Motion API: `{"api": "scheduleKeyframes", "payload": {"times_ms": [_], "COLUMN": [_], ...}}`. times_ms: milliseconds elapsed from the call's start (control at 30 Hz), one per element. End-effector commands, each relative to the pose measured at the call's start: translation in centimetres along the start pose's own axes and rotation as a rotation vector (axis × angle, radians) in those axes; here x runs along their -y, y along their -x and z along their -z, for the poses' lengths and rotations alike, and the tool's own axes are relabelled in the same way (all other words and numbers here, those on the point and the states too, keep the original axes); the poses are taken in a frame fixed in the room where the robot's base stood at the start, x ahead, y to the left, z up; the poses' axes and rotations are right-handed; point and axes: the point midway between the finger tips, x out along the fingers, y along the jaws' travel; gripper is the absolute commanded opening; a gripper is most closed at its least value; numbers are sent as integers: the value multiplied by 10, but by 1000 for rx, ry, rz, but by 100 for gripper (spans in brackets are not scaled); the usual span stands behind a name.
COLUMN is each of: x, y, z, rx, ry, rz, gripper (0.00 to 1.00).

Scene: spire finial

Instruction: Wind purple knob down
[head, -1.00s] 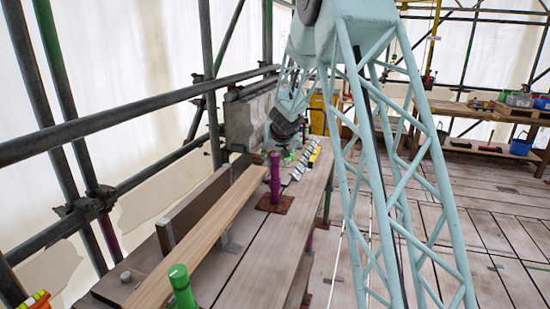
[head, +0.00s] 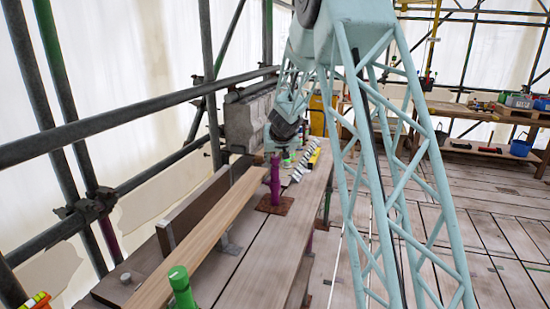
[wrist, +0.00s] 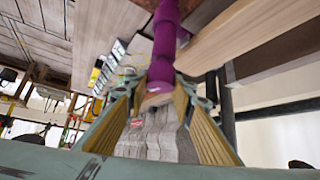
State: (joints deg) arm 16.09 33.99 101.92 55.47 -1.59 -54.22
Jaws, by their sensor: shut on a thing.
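The purple knob (head: 275,178) stands upright as a post on a rusty square plate (head: 286,206) on the plank bench. In the wrist view the purple knob (wrist: 164,45) runs from the top edge down between my fingertips. My gripper (wrist: 161,88) is shut on its end, one gold-lined finger on each side. In the head view my arm's wrist is just behind the knob, and I cannot make out the fingers clearly there.
A green knob (head: 181,287) stands on the bench in front. A long pale board (head: 205,235) runs along the bench's left side. A grey stone block (head: 243,122) is behind, near scaffold tubes (head: 140,116). Open plank floor (head: 480,220) lies to the right.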

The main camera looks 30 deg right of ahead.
Motion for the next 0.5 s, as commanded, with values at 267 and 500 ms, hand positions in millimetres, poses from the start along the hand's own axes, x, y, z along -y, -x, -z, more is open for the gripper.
{"api": "scheduleKeyframes", "payload": {"times_ms": [267,500], "x": [1,0], "y": [2,2], "z": [1,2], "rx": [1,1], "ry": [-18,-44], "rz": [-17,-44], "gripper": [12,12]}}
